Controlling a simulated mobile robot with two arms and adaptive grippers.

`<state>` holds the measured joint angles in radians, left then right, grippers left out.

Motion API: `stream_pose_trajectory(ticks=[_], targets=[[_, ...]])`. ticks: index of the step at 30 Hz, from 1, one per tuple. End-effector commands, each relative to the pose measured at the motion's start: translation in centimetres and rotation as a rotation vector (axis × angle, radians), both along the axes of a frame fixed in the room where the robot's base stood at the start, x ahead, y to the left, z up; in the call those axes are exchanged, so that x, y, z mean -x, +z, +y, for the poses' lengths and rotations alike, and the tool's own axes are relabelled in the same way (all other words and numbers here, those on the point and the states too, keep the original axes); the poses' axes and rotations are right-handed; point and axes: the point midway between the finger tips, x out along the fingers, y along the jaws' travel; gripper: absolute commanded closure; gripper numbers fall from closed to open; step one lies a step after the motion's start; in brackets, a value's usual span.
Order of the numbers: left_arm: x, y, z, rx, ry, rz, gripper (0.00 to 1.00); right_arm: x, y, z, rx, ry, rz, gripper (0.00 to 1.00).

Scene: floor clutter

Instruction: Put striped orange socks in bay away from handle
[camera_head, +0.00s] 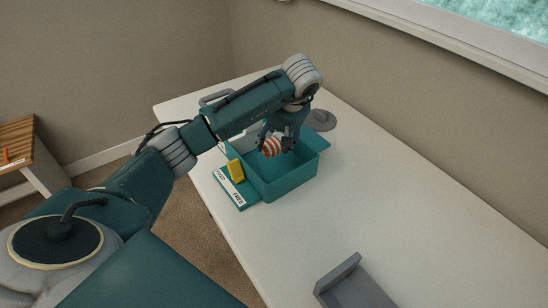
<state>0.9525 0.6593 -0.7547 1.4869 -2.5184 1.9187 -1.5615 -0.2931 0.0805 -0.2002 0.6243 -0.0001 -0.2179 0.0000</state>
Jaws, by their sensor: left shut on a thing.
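The striped orange and white socks (271,147) look like a rolled bundle. My left gripper (281,140) reaches over the teal bin (290,187) from the upper left and is shut on the socks. The socks are at or just above the bin's opening; I cannot tell whether they touch its inside. My arm and gripper hide the bin's back edge and part of its interior, so I cannot make out a handle or how the bays are divided. My right gripper is not in view.
A teal board with white labels (239,198), one reading FREE, lies left of the bin, with a yellow thing (236,170) at it. A grey round object (322,120) stands behind. A grey tray (352,287) sits at the front. The white table (400,215) between is clear.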

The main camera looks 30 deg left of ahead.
Motion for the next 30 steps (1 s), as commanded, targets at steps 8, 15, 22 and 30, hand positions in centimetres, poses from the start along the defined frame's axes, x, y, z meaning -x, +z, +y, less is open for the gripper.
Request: stream_pose_trajectory(ticks=[8,15,22,30], targets=[[0.0,-3.0,-0.1,0.000,-0.001,-0.001,0.66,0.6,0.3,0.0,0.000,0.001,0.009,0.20],[0.1,-6.1,-0.2,0.002,-0.002,0.003,0.66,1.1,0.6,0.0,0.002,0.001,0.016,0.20],[-0.1,-7.1,-0.1,0.001,-0.002,-0.002,0.66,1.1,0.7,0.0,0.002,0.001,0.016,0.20],[0.0,-7.3,-0.1,0.000,-0.003,-0.001,0.30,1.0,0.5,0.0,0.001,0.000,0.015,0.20]])
